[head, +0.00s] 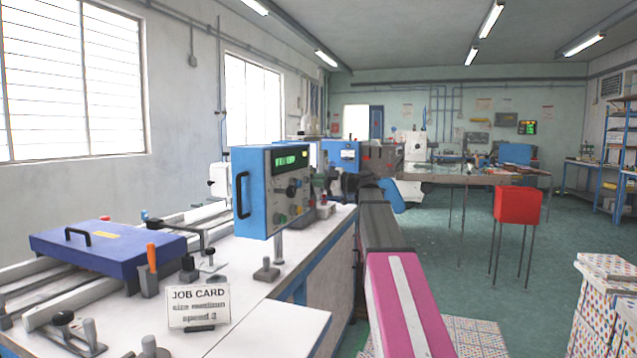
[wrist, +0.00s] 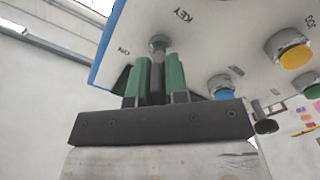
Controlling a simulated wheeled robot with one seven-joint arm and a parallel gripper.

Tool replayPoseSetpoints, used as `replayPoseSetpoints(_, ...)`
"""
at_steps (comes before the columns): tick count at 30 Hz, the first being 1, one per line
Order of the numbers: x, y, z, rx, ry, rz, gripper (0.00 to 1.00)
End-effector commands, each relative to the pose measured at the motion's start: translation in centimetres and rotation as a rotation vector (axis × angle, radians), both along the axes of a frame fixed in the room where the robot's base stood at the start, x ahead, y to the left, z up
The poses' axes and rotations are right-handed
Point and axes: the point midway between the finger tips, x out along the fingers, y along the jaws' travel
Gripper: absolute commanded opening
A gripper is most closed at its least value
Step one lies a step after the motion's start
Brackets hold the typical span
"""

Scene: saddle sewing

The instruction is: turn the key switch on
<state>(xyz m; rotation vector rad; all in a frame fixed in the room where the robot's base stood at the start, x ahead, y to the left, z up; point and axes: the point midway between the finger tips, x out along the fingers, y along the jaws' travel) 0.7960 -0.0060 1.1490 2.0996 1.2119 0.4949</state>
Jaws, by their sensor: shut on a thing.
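The key switch (wrist: 158,42) is a round metal piece on the white panel face, between the printed words KEY and ON in the wrist view. My gripper (wrist: 160,62) has two green fingers, close together and shut on the key switch's dark key (wrist: 157,88) just in front of the panel. The panel belongs to the blue control box (head: 258,195) in the head view, with a lit green display. There my gripper (head: 318,183) is at the box's right side, small and dark. The key's turned angle cannot be told, as the fingers partly hide it.
A yellow button (wrist: 294,54) and a blue button (wrist: 222,86) are close to the right of my fingers. The white bench (head: 240,290) holds a job card (head: 198,307) and a blue cover (head: 105,247). A red box (head: 517,205) stands on thin legs at right.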

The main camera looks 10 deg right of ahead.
Motion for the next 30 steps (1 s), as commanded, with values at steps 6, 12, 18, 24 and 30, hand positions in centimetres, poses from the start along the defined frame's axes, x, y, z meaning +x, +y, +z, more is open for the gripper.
replayPoseSetpoints(6,-0.02,0.00,-0.02,0.037,0.063,0.000,0.00)
replayPoseSetpoints(12,-0.02,0.00,-0.02,0.108,0.188,0.001,0.00)
replayPoseSetpoints(18,-0.02,-0.01,-0.01,0.201,0.349,0.001,0.00)
replayPoseSetpoints(24,-0.02,-0.01,-0.02,0.296,0.514,0.001,0.00)
replayPoseSetpoints(30,0.00,-0.02,-0.02,0.391,0.678,0.001,0.00)
